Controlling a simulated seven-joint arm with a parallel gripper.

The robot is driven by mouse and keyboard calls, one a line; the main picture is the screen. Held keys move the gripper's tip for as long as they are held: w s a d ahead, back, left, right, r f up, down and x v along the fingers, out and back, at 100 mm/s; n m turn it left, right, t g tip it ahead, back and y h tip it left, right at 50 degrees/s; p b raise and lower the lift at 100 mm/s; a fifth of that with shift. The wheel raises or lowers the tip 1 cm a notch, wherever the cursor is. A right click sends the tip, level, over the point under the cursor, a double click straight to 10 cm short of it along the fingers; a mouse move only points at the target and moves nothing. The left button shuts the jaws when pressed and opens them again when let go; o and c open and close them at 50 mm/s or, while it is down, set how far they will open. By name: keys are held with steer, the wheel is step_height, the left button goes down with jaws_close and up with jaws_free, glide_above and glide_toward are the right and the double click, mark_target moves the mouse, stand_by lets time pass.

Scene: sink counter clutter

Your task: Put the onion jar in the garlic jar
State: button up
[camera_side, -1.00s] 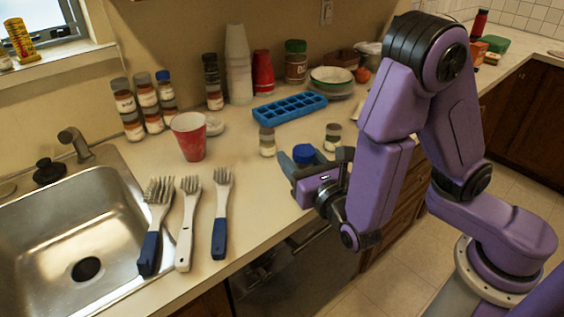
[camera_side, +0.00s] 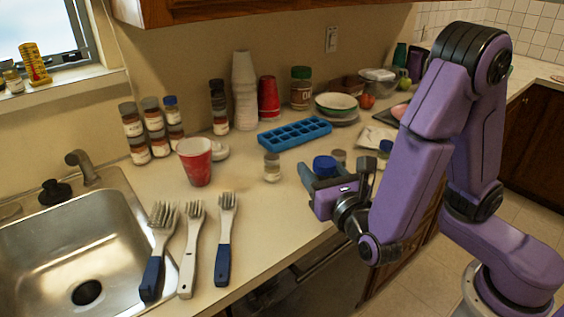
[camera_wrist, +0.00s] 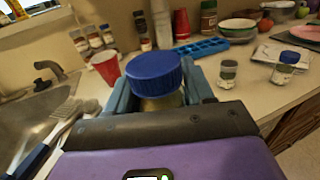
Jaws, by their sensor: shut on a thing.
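My gripper (camera_wrist: 158,95) is shut on a small jar with a blue lid (camera_wrist: 153,72); its lid also shows in the side view (camera_side: 324,165). The jar is upright between the fingers, at the counter's front edge. A small grey-lidded jar (camera_side: 272,167) stands on the counter left of my gripper. Another grey-lidded jar (camera_wrist: 228,73) stands just right of the held jar in the wrist view. A second blue-lidded jar (camera_wrist: 286,67) stands farther right. No label is readable, so I cannot tell which jar is onion or garlic.
A red cup (camera_side: 195,163) and a blue ice tray (camera_side: 294,134) stand behind on the counter. Several brushes (camera_side: 188,246) lie beside the sink (camera_side: 62,270). Spice jars (camera_side: 148,128) stand by the wall.

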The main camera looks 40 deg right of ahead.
steer(key=w+d+r+m+g+h, duration=0.1)
steer(key=w+d+r+m+h, duration=0.1)
steer(key=w+d+r, duration=0.3)
steer(key=w+d+r+m+g+h, duration=0.1)
steer(key=w+d+r+h, duration=0.1)
steer(key=w+d, duration=0.35)
glide_above(272, 154)
steer(key=f, duration=0.9)
steer(key=shift+s+f, duration=0.15)
steer(key=shift+s, duration=0.05)
steer(key=shift+w+f, duration=0.15)
steer(key=shift+f, duration=0.1)
steer(key=shift+w+f, duration=0.1)
steer(key=shift+f, duration=1.45)
steer(key=shift+f, duration=0.15)
steer(key=o, duration=1.1)
